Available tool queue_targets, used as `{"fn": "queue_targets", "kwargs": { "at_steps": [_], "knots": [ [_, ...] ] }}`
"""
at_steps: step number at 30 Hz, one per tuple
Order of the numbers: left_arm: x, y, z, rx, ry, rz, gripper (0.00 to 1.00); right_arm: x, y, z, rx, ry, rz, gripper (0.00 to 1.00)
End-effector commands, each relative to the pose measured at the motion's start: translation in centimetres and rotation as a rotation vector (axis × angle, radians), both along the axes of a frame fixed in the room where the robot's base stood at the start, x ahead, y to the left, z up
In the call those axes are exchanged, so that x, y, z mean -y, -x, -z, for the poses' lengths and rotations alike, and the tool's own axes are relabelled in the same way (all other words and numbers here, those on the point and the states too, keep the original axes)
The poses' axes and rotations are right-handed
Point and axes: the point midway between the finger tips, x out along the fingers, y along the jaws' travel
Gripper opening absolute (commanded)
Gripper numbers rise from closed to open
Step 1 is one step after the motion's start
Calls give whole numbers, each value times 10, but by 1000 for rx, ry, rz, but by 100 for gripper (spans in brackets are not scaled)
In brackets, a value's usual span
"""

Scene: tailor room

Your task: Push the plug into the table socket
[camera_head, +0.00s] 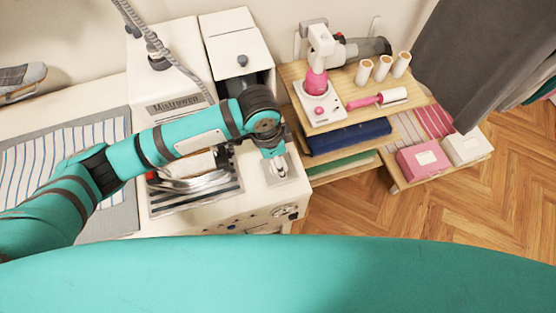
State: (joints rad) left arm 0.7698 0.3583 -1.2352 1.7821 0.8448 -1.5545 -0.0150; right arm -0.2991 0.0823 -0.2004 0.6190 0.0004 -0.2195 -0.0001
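My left arm reaches in from the left across the table (108,222). Its gripper (276,158) points down at the table's right end, just over a small grey plate (292,172) that looks like the table socket. A small whitish piece (280,168) shows under the fingertips, over the plate; it may be the plug. It is too small to tell whether the fingers are closed on it or how it meets the socket. My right gripper is not in view.
An iron (190,182) rests on a dark ribbed pad, partly behind my arm. A white steam unit (175,90) with a grey hose stands behind. A wooden shelf (345,112) with a pink-and-white device (318,85), spools and boxes is to the right. Open floor lies at far right.

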Motion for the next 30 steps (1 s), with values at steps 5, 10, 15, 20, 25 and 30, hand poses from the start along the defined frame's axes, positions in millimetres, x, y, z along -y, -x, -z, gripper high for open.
{"fn": "queue_targets", "kwargs": {
  "at_steps": [5,10,15,20,25,30],
  "knots": [
    [-6,1,-41,5,2,0,65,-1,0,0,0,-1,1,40],
    [-10,2,-72,4,2,1,65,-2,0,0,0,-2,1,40],
    [-13,4,-89,2,0,1,65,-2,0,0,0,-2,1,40],
    [-14,4,-93,0,-1,0,65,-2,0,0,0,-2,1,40],
    [-14,4,-93,0,0,0,65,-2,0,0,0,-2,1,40],
    [-13,4,-93,0,0,0,65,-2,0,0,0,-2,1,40]
  ]
}}
